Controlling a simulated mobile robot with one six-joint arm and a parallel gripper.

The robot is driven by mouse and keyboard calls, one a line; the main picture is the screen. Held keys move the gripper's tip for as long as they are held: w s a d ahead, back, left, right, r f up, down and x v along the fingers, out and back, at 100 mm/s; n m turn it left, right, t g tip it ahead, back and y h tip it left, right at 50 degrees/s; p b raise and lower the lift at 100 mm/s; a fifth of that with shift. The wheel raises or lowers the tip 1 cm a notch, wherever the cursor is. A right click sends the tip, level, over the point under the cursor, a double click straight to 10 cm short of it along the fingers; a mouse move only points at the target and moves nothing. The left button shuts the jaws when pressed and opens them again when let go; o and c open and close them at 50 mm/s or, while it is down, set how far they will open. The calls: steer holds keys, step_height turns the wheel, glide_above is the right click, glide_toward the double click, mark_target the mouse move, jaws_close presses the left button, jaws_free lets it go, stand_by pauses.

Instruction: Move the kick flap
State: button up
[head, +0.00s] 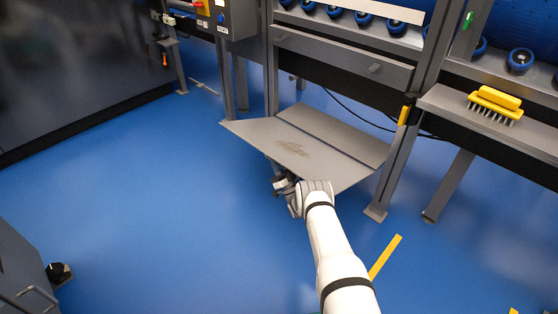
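The kick flap (262,133) is a grey metal plate low down between two legs of the grey frame. It sticks out toward me, roughly level or a little tilted, with a dark scuffed patch on its top. My white arm reaches up from the bottom of the head view. My gripper (282,184) is at the near edge of the flap, at its lower left side. The flap and my wrist partly hide the fingers. I cannot tell whether they touch the flap or whether they are open or shut.
The grey frame's legs (395,170) stand either side of the flap. A yellow brush (495,104) lies on the shelf (445,101) at right. A control box (232,18) hangs at upper left. A grey cabinet (22,270) stands at lower left. The blue floor (150,200) left of the flap is clear.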

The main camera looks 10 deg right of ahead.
steer(key=shift+d+r, duration=0.1)
steer(key=p+v, duration=0.1)
steer(key=v, duration=0.7)
steer(key=shift+p, duration=0.4)
steer(key=shift+w, duration=0.1)
